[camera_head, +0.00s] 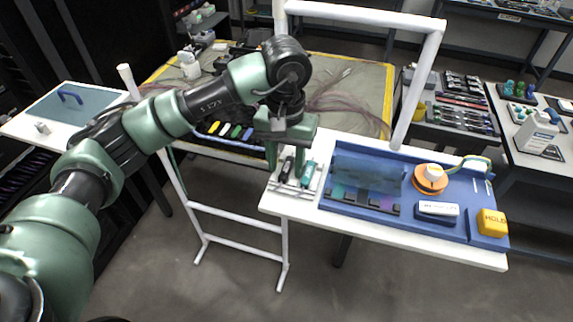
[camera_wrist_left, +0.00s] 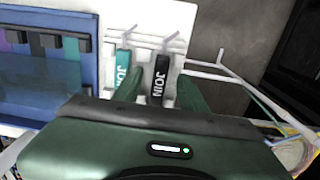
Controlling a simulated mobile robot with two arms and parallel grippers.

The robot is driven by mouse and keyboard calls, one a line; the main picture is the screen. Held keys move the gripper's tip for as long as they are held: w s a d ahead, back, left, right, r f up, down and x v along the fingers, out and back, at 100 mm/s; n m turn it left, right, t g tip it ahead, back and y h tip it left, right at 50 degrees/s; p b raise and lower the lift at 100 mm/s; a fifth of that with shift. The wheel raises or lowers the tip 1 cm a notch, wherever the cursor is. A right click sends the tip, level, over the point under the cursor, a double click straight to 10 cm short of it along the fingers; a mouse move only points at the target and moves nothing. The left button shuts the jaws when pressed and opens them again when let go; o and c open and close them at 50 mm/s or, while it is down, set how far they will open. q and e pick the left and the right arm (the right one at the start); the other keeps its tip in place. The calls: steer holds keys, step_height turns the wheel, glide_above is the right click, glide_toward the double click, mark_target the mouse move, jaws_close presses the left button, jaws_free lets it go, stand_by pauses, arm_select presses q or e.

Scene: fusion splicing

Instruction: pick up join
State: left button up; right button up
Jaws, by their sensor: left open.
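Two slim pieces marked JOIN lie side by side in a small white holder (camera_head: 278,188) at the left end of the white table. One is black (camera_head: 286,168) and one is teal (camera_head: 308,174). In the left wrist view the black piece (camera_wrist_left: 160,76) lies between my green fingers, and the teal piece (camera_wrist_left: 122,66) is just left of them. My left gripper (camera_head: 285,160) is open, pointing down over the black piece; contact cannot be told. My right gripper is not in view.
A blue tray (camera_head: 455,232) right of the holder carries an orange reel (camera_head: 430,179), a white-topped block (camera_head: 437,211) and a yellow block (camera_head: 491,222). A white frame post (camera_head: 417,90) rises behind.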

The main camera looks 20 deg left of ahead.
arm_select(q)
jaws_close()
steer(key=shift+r, duration=0.1)
